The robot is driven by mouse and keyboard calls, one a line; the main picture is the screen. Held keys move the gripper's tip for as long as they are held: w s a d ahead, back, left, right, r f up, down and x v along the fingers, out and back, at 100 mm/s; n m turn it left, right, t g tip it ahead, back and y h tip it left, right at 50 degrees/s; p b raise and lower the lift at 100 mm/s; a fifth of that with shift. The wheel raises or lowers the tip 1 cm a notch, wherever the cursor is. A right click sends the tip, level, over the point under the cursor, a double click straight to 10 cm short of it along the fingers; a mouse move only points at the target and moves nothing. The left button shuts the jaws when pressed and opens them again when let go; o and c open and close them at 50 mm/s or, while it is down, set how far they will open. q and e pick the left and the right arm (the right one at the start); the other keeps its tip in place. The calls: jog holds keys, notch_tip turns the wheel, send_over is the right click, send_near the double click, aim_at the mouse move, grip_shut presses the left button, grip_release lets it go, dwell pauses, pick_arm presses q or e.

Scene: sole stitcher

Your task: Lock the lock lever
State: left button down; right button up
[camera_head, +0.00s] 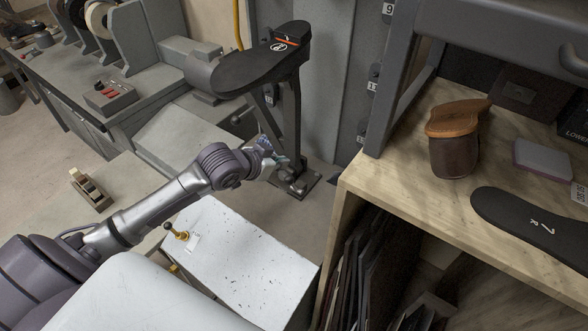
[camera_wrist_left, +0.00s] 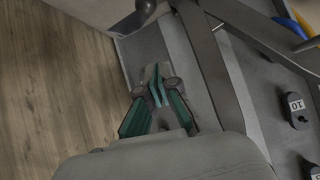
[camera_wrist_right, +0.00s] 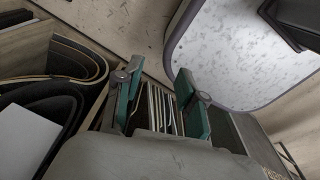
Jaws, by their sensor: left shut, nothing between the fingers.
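A stand with a dark post carries a black sole-shaped top (camera_head: 262,68) in the head view. A lever with a dark ball knob (camera_head: 236,119) shows left of the post; I cannot tell for certain that it is the lock lever. In the left wrist view a dark knob (camera_wrist_left: 146,7) shows at the top edge, beyond the fingers. My left gripper (camera_head: 276,158) is low beside the post, below and right of the ball knob; its fingertips (camera_wrist_left: 156,88) are together and empty. My right gripper (camera_wrist_right: 160,76) has its fingers apart and is outside the head view.
A white-topped box (camera_head: 238,262) with a brass fitting (camera_head: 180,235) stands below my left arm. A grey machine with a red-button panel (camera_head: 110,97) is at left.

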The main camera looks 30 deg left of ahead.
pick_arm(q)
jog(key=p, duration=0.1)
send_over(293, 185)
jog(key=f, duration=0.3)
jog(key=shift+s+f, duration=0.2)
notch_tip(293, 185, down, 5)
jog(key=shift+a+r+p, duration=0.15)
jog(key=shift+r+p, duration=0.05)
jog(key=shift+p, duration=0.85)
jog(key=shift+s, duration=0.1)
jog(key=shift+f, duration=0.15)
pick_arm(e)
jog(key=r, duration=0.3)
jog(key=shift+a, duration=0.25)
pick_arm(q)
jog(key=shift+f, duration=0.1)
pick_arm(e)
jog(key=shift+f, duration=0.15)
